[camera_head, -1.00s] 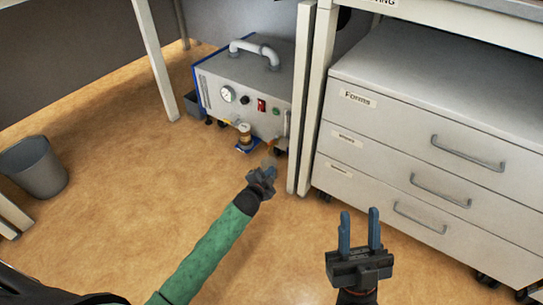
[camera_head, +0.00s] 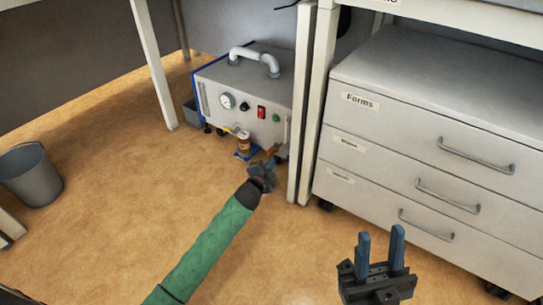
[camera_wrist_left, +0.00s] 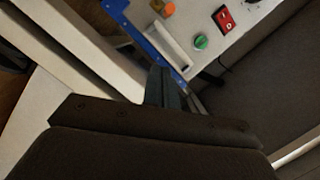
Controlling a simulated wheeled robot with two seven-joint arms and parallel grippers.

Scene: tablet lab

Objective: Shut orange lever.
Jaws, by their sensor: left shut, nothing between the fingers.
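The grey machine (camera_head: 250,90) stands on the floor under the bench, with a gauge, a red switch and a green button on its front. A small orange part (camera_head: 270,150), which may be the orange lever, shows low on that front, partly hidden by my left gripper (camera_head: 269,163). In the left wrist view an orange piece (camera_wrist_left: 170,9) is at the top edge; I cannot tell if it is the same part. My left gripper is shut and empty, just in front of the machine's lower right; contact cannot be told. My right gripper (camera_head: 381,238) is open and empty, before the drawers.
A brass-coloured fitting (camera_head: 243,145) on a blue base stands left of my left gripper. A white bench leg (camera_head: 302,110) is close on its right. The drawer cabinet (camera_head: 410,130) fills the right. A grey bin (camera_head: 30,174) stands far left. The floor between is clear.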

